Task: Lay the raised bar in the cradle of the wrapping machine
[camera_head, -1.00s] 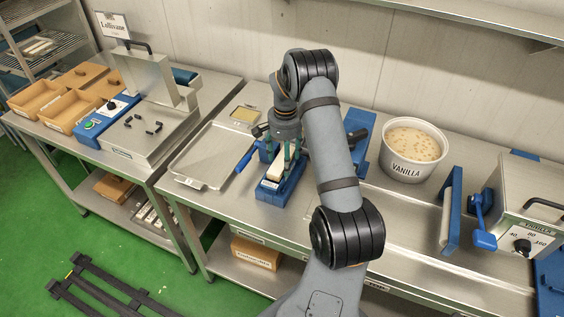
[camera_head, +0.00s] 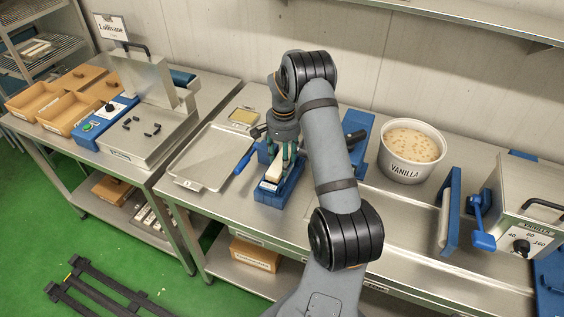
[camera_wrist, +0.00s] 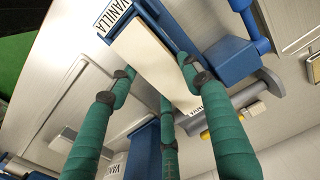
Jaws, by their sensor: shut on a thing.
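The pale bar (camera_head: 275,172) lies raised on a blue stand (camera_head: 283,192) on the middle bench. My gripper (camera_head: 286,152) comes down from above, its green fingers closed on the bar. In the wrist view the cream bar (camera_wrist: 152,66) runs between the fingers, with the blue stand (camera_wrist: 176,22) and its VANILLA label at one end. How the bar rests on the stand beneath is partly hidden. The wrapping machine (camera_head: 125,153) stands on the left bench. Several small black posts (camera_head: 140,126) on its steel top appear to form the cradle.
A shallow steel tray (camera_head: 208,184) and a blue-handled tool (camera_head: 245,161) lie between stand and machine. An upright steel housing (camera_head: 147,82) rises behind the posts. Cardboard trays (camera_head: 55,128) stand left of the machine. A VANILLA tub (camera_head: 411,170) stands right of my arm.

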